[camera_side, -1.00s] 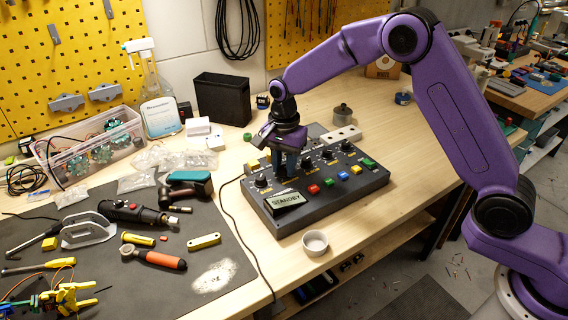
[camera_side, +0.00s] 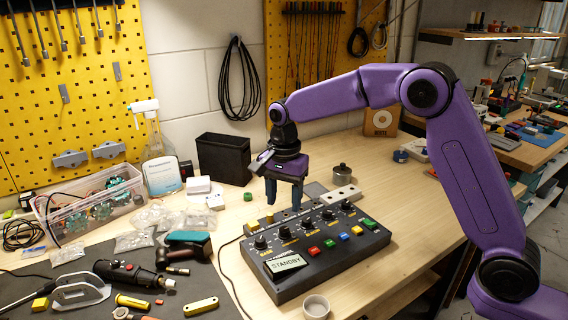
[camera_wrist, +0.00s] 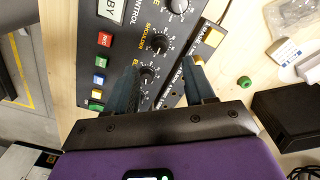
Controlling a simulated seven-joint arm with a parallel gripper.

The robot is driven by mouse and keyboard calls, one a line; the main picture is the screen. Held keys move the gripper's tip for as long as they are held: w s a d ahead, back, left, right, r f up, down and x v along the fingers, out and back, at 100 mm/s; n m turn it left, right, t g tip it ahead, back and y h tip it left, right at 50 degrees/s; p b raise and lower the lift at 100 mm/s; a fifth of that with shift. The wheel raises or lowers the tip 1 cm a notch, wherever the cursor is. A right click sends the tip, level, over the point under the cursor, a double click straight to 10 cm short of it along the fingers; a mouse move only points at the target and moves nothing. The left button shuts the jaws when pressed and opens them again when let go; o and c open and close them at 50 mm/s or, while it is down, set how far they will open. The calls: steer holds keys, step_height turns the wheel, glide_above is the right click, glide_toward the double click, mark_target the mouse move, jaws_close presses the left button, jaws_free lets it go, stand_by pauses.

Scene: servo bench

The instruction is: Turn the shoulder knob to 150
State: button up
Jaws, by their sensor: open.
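The dark control box (camera_side: 330,262) lies on the bench with a row of black knobs. The shoulder knob (camera_side: 284,232) is second from the left in the side view. In the wrist view the shoulder knob (camera_wrist: 158,43) stands beside its yellow SHOULDER label; its setting is too small to read. My gripper (camera_side: 283,207) is open and empty, fingers pointing down, above the knob row and apart from it. In the wrist view my gripper (camera_wrist: 160,68) has its fingers on either side of the neighbouring knob (camera_wrist: 147,75), with the shoulder knob just beyond the fingertips.
The box's display (camera_side: 286,264) reads STANDBY. Coloured buttons (camera_side: 343,235) run along its front. A black bin (camera_side: 223,160) and tools lie to the left.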

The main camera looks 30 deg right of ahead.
step_height(320, 180, up, 9)
stand_by(0.3)
steer(key=shift+s, duration=0.1)
stand_by(0.4)
steer(key=s+d+f+n, duration=0.2)
steer(key=s+d+n, duration=0.2)
steer(key=s+n, duration=0.4)
steer(key=s+d+f+n, duration=0.3)
steer(key=s+d+n, duration=0.2)
steer(key=s, duration=1.1)
steer(key=s+d+f+n, duration=0.3)
steer(key=s+d+n, duration=0.2)
steer(key=s+n, duration=0.5)
steer(key=s, duration=0.2)
steer(key=shift+s+d+n, duration=0.25)
steer(key=shift+s+n, duration=0.1)
steer(key=shift+n, duration=0.05)
stand_by(0.5)
